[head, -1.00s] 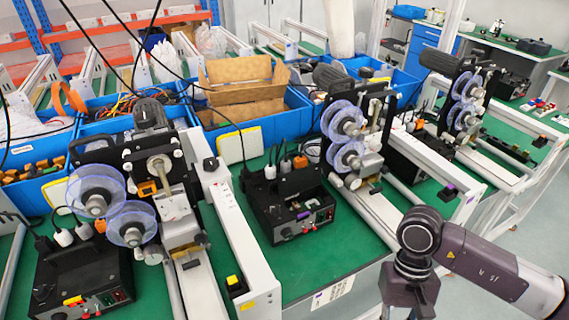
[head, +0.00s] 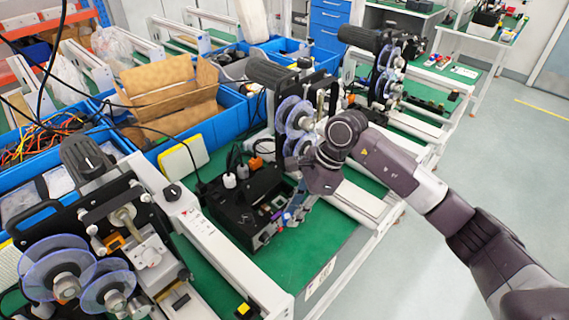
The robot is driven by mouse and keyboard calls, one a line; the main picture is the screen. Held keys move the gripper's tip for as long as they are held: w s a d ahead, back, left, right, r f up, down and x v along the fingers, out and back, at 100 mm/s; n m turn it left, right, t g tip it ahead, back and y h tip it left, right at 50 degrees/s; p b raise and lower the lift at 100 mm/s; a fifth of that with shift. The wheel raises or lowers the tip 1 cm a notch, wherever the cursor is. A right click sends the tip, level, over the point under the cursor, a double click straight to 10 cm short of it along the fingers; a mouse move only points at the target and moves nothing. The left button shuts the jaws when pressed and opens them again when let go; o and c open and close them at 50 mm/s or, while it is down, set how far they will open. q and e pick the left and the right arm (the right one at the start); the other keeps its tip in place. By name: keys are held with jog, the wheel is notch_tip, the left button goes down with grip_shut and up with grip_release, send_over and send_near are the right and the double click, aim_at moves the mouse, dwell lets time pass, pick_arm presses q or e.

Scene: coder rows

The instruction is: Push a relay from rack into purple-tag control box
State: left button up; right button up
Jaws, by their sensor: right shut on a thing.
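A black control box (head: 238,212) sits on the green bench top in the middle of the view, with small parts in its top and knobs on its front. My right gripper (head: 292,208) points down at the right front side of this box. It is shut on a small bluish thing (head: 287,217), probably a relay, close to the box's front. I cannot tell whether this thing touches the box or sits in it. No purple tag can be made out clearly on the box. My left gripper is not in view.
A reel machine (head: 300,120) stands behind my right gripper, and another (head: 80,270) stands at the lower left. A white rail (head: 215,245) runs left of the box. Blue bins (head: 215,128) line the back. Grey floor is free at right.

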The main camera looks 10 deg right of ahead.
jog(key=w+r+m+t+h+p, duration=0.2)
jog(key=w+r+m+t, duration=0.2)
jog(key=w+r+m, duration=0.45)
pick_arm(q)
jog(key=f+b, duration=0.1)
jog(key=b, duration=0.1)
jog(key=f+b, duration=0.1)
jog(key=b, duration=0.1)
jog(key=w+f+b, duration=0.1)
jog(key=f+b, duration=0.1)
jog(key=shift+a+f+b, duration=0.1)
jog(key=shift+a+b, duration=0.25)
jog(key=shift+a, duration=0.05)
pick_arm(e)
jog(key=f+m, duration=0.1)
jog(key=f, duration=0.5)
jog(key=f+m, duration=0.1)
jog(key=f, duration=0.5)
jog(key=shift+w+a+g, duration=0.2)
jog(key=shift+g, duration=0.1)
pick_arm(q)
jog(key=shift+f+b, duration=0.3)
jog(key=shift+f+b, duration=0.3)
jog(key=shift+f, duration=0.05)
pick_arm(e)
jog(key=shift+f, duration=0.25)
jog(key=o, duration=1)
